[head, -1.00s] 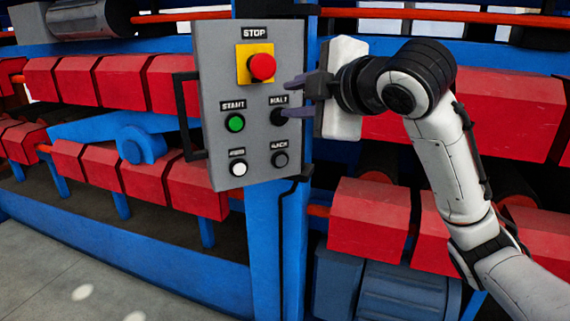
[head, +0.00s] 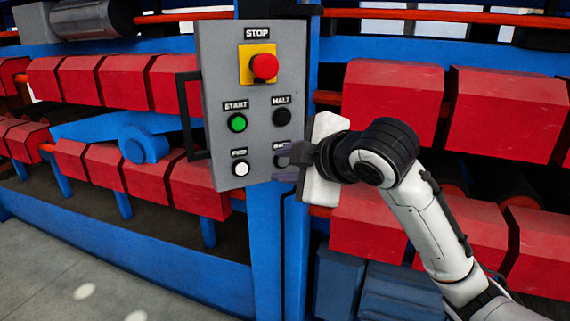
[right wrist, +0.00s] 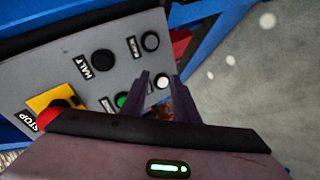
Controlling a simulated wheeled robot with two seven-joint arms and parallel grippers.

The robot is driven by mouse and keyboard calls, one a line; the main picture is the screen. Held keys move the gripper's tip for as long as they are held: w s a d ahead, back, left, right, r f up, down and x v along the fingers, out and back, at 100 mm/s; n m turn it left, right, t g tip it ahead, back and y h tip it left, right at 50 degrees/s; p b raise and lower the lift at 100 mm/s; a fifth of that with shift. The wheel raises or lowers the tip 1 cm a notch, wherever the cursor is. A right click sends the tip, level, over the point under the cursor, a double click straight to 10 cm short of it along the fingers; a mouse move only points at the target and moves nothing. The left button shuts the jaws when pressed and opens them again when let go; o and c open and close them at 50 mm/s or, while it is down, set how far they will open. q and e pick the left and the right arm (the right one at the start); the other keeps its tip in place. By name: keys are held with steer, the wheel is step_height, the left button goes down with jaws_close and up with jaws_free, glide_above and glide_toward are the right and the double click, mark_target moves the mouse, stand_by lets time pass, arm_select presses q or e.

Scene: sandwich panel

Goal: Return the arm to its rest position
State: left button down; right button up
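I cannot tell whether a fingertip touches the panel. My right arm reaches in from the lower right, bent at the elbow. My left gripper and left arm are not in view.
The panel carries a red STOP button (head: 264,67) on yellow, a green START button (head: 237,123) and a black HALT button (head: 282,117). A dark handle (head: 183,115) sticks out at its left. Red conveyor blocks (head: 393,100) and blue frames surround it. Grey floor is clear at lower left.

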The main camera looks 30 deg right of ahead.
steer(key=s+a+f+m+g+y, duration=0.1)
steer(key=s+a+f+m, duration=0.15)
steer(key=f, duration=1.15)
steer(key=s+a+f+m+g+y, duration=0.1)
steer(key=a+f+m, duration=0.2)
steer(key=f, duration=1.1)
steer(key=s+a+f+m+g, duration=0.1)
steer(key=s+a+f+m, duration=0.1)
steer(key=s+f, duration=0.8)
steer(key=s+a+f+m+g, duration=0.1)
steer(key=s+a+f+m, duration=0.1)
steer(key=s+f, duration=0.9)
steer(key=shift+s+m, duration=0.65)
steer(key=shift+m, duration=0.2)
